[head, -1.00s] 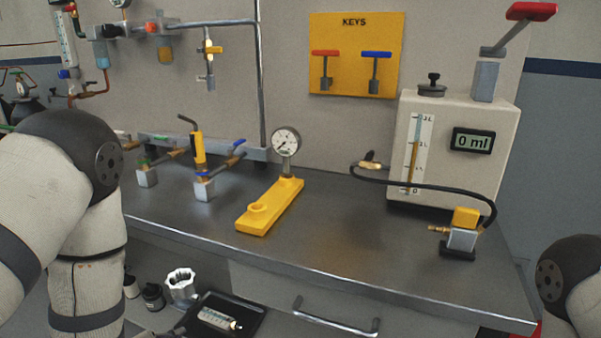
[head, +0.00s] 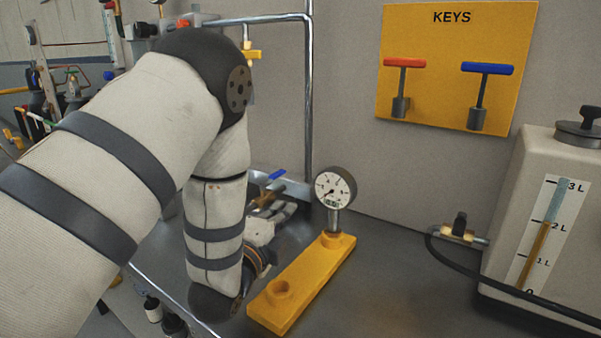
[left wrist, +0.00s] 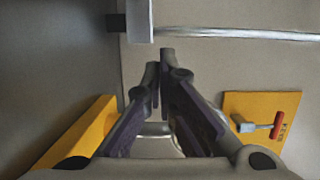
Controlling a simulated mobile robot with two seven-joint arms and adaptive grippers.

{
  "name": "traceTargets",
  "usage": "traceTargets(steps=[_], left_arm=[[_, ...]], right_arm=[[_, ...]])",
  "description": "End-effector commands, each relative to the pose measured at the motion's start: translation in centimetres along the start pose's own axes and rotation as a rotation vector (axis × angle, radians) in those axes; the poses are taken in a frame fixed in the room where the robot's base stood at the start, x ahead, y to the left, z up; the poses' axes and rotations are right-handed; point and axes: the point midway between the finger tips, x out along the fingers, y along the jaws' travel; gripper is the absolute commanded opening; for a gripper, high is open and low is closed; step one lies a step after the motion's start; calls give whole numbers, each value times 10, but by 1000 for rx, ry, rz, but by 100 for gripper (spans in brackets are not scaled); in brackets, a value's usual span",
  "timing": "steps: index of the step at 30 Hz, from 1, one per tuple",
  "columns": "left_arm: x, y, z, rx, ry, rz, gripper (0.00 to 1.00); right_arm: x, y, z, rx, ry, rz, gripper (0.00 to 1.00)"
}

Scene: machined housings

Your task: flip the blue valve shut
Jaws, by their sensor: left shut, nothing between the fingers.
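The blue valve lever (head: 272,177) shows in the head view as a small slanted blue handle on a brass fitting, just right of my left forearm. Part of the valve body and its mount is hidden by my arm. My left gripper (head: 285,212) is low beside the valve, behind the yellow gauge base. In the left wrist view its fingers (left wrist: 160,66) are together with nothing between them. I cannot make out the blue lever in that view, and whether the gripper touches the valve is not clear. My right gripper is out of view.
A yellow base (head: 303,285) with a round gauge (head: 335,187) stands close right of my gripper. A vertical pipe (head: 309,110) rises behind the valve. The KEYS board (head: 458,75) hangs on the wall. A white tank (head: 540,200) with a black hose stands at the right.

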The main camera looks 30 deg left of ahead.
Motion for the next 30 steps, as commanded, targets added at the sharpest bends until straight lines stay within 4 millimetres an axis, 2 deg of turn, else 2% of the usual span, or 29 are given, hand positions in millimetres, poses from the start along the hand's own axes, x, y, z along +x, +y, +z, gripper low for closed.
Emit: traceTargets(steps=[15, 19, 30], left_arm=[[5, 1, 0, -1, 0, 1, 0], [26, 2, 0, 0, 0, 1, 0], [104, 4, 4, -1, -3, 4, 0]], right_arm=[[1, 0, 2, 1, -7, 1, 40], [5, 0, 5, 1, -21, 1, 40], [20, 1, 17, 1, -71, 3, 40]])
